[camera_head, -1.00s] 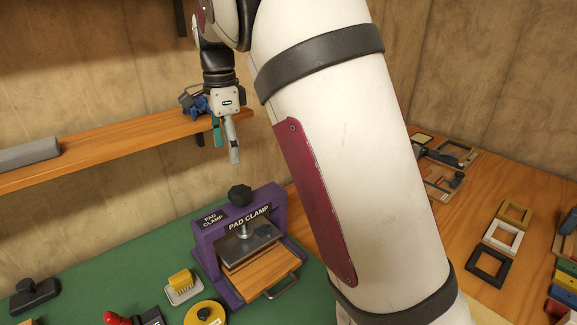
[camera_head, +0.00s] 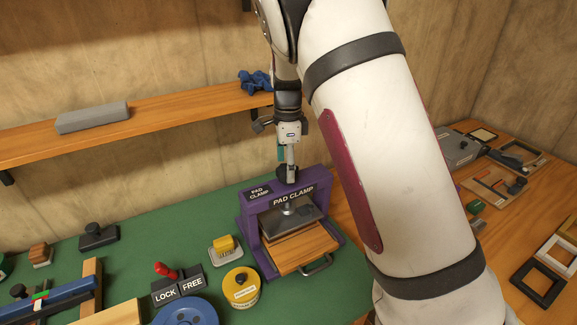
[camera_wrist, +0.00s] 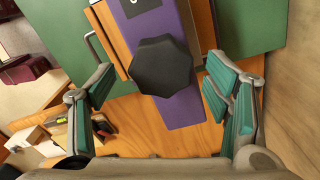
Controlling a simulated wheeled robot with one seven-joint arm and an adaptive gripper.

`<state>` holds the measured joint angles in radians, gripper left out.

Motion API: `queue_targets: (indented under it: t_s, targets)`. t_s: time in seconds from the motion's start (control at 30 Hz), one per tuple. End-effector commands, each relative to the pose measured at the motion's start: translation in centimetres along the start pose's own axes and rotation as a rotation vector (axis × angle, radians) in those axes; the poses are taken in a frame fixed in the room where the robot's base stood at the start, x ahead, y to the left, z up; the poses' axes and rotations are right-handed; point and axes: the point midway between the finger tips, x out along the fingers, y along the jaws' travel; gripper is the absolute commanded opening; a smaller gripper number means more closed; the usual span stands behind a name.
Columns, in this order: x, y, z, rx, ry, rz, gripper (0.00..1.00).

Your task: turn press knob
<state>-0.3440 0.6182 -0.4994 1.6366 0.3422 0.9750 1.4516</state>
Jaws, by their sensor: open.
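The purple press (camera_head: 250,217), labelled PAD CLAMP, stands on the green bench top with a wooden pad and a metal plate in its frame. Its black knob (camera_head: 288,174) sits on top of the frame. In the wrist view the black lobed knob (camera_wrist: 161,66) is seen from above, over the purple crossbar (camera_wrist: 185,110). My gripper (camera_head: 291,172) points down at the knob in the head view and partly hides it. In the wrist view my open gripper (camera_wrist: 160,95) has its teal-padded fingers apart on either side of the knob, with visible gaps.
A yellow tin (camera_head: 240,289), a yellow brush (camera_head: 224,248) and a LOCK/FREE block (camera_head: 178,285) with a red lever stand left of the press. A wooden shelf (camera_head: 170,115) runs along the wall behind. Several frames lie on the wooden bench at right.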

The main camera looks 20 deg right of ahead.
Motion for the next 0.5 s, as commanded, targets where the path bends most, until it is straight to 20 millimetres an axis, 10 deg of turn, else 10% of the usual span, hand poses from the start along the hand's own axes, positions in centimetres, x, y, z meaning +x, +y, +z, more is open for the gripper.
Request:
queue_targets:
  t_s: [0.4,0.5]
  targets:
    - [1.02,0.02,0.0,0.0,0.0,0.0,0.71]
    - [1.01,0.02,-0.01,0.0,0.0,0.0,0.53]
